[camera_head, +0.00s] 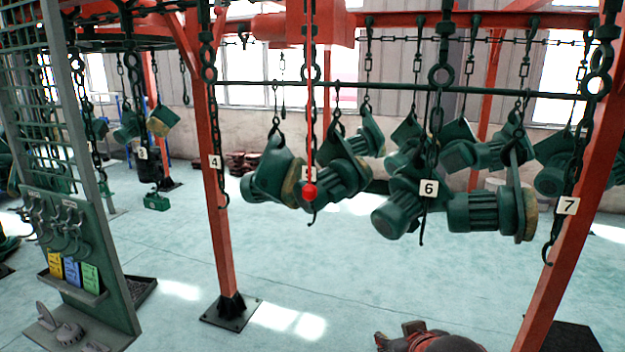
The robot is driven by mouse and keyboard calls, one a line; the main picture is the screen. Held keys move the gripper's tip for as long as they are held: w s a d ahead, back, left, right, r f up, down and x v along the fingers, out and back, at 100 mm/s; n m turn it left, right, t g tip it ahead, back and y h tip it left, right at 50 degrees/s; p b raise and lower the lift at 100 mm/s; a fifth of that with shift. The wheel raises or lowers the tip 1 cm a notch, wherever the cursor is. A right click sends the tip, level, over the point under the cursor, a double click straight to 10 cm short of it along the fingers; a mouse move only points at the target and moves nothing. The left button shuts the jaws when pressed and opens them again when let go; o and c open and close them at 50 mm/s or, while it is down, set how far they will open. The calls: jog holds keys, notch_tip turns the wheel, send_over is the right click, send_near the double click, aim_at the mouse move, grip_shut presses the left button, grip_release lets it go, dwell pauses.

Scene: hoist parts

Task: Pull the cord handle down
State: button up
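The cord handle is a red ball (310,191) at the lower end of a straight red cord (309,110). The cord comes down from above the top edge of the picture, near the middle. The ball hangs in front of the green motors and covers a small part of them. A dark hook shows just below the ball. Nothing is touching the ball.
Green motors (484,210) hang from chains and hooks around the cord. Orange posts (218,200) stand left and right. A panel with hooks (110,240) is at left. A red and dark object (428,341), partly cut off, is at the bottom. Open floor lies below the ball.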

jog(key=s+d+f+m+g+b, duration=0.15)
jog(key=s+f+g+b, duration=0.25)
jog(key=s+f+b, duration=1.25)
jog(key=w+a+r+n+t+p, duration=0.1)
jog(key=w+a+r+t+p, duration=0.1)
jog(key=w+r+p, duration=1.4)
jog(key=n+t+y+p, duration=0.4)
jog(key=t+y+p, duration=0.3)
jog(key=t+y, duration=0.15)
send_near(313, 193)
jog(key=x, duration=0.4)
jog(key=shift+a+m+t+h, duration=0.2)
jog(key=shift+m+t+h, duration=0.05)
jog(key=shift+m, duration=0.1)
jog(key=shift+w+a, duration=0.15)
jog(key=shift+w, duration=0.15)
jog(key=x, duration=0.7)
jog(key=shift+p, duration=0.3)
